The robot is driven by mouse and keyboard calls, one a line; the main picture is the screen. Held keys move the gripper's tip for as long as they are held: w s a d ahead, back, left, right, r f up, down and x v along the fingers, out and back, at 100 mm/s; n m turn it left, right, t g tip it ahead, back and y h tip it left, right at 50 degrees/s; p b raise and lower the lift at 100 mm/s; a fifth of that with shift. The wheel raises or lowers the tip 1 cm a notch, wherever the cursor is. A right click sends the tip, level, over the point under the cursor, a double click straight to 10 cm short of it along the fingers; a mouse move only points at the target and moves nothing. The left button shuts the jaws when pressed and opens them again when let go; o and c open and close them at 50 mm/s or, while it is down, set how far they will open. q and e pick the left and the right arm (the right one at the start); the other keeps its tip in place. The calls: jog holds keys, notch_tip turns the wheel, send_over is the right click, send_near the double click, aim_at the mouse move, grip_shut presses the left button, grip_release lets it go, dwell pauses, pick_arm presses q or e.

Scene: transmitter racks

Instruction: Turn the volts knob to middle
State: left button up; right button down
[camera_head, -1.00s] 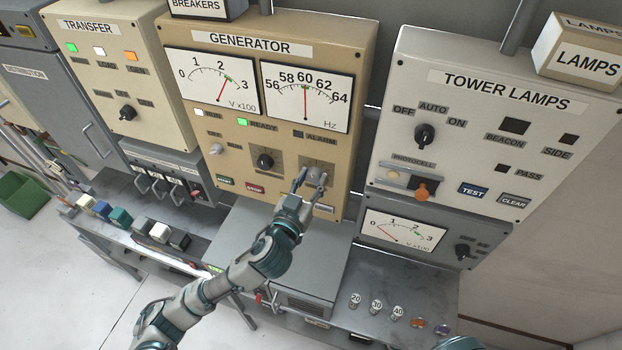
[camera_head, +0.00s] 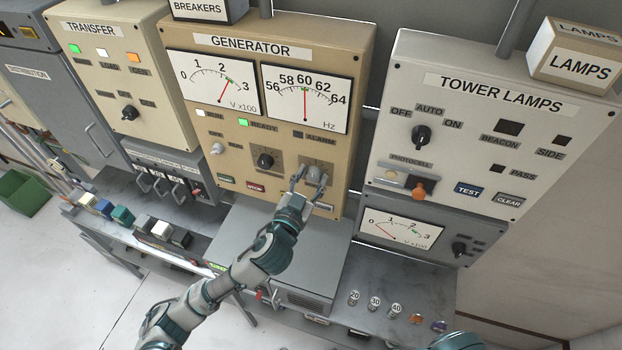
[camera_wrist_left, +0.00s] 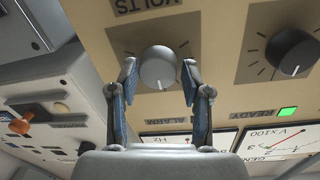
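The volts knob (camera_head: 313,173) is a round grey knob at the lower right of the tan generator panel (camera_head: 355,60). In the left wrist view the knob (camera_wrist_left: 157,67) shows large, with a pale pointer mark at its lower edge and the upside-down VOLTS label (camera_wrist_left: 148,5) above it. My left gripper (camera_head: 309,180) is at this knob. In the wrist view its blue-padded fingers (camera_wrist_left: 159,75) are open, one on each side of the knob, with small gaps visible. My right gripper is not in view.
A black knob (camera_head: 265,161) sits left of the volts knob. The volt meter (camera_head: 212,82) and Hz meter (camera_head: 305,98) are above. The tower lamps panel (camera_head: 480,130) stands to the right. A grey box top (camera_head: 270,250) lies below my left forearm.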

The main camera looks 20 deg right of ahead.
pick_arm(q)
jog(key=shift+o, duration=0.4)
jog(key=shift+w+d+f, duration=0.1)
jog(key=shift+d, duration=0.05)
jog(key=shift+s, duration=0.3)
jog(key=v, duration=1.1)
jog(key=shift+a, duration=0.35)
jog(key=shift+d+f, duration=0.1)
jog(key=shift+d, duration=0.05)
